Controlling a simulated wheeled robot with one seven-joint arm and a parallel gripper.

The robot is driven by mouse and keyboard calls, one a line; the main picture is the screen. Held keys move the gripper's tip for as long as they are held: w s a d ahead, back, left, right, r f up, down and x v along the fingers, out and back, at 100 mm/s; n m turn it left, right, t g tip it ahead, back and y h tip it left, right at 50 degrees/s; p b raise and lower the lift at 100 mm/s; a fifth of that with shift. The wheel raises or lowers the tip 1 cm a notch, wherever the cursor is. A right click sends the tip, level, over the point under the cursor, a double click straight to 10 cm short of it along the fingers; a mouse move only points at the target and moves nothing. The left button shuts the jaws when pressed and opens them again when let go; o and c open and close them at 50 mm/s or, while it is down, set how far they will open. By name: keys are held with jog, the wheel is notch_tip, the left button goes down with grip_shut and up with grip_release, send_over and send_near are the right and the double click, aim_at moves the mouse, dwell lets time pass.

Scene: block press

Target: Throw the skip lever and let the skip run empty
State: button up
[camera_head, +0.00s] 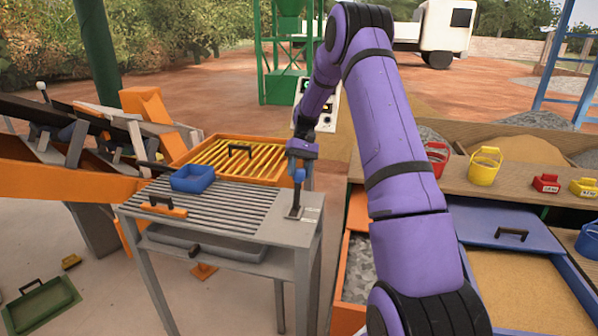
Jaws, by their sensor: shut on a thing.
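A lever with a blue knob (299,175) stands upright from a small dark plate on the right corner of the grey slatted table (262,205). My gripper (301,166) reaches down from the purple arm and is shut on the top of this lever; the fingertips are small and partly hidden. Another lever with a white knob (42,87) sits at the far left on an orange and dark sloping machine (60,175). No label shows which lever is the skip's, and I cannot clearly make out the skip.
A blue tray (192,178) sits on the slatted table, with an orange-framed yellow grate (240,152) behind it. A control box (326,108) stands behind my gripper. Bins and small buckets (485,166) fill the right. A green tray (42,303) lies on the floor.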

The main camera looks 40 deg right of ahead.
jog(key=shift+d, duration=0.15)
jog(key=o, duration=1.3)
jog(key=shift+w+f, duration=0.1)
jog(key=shift+f, duration=0.05)
jog(key=v, duration=1.1)
